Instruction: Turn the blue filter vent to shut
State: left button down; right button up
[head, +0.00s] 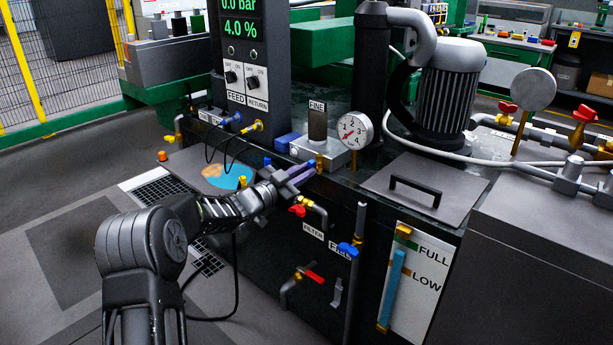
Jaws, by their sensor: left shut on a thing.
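The filter, marked FINE (317,125), stands on a pale metal block (320,151). A small brass fitting (319,162) shows at the block's front, at the tips of my left gripper (308,173). My left gripper reaches in from the left and is shut on the small vent handle there. Its fingers hide most of the handle, so I cannot tell its angle. My right gripper is not in view.
A red-handled tap (298,210) sits just below my gripper. A round gauge (354,130) stands right of the filter. Two cables (228,150) hang from the control column, near my wrist.

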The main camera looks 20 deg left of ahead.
pick_arm(q)
jog(key=shift+m, duration=0.3)
jog(key=shift+f, duration=0.1)
jog(key=m+b, duration=0.4)
jog(key=b, duration=0.1)
jog(key=shift+m, duration=0.3)
dwell(0.3)
dwell(0.3)
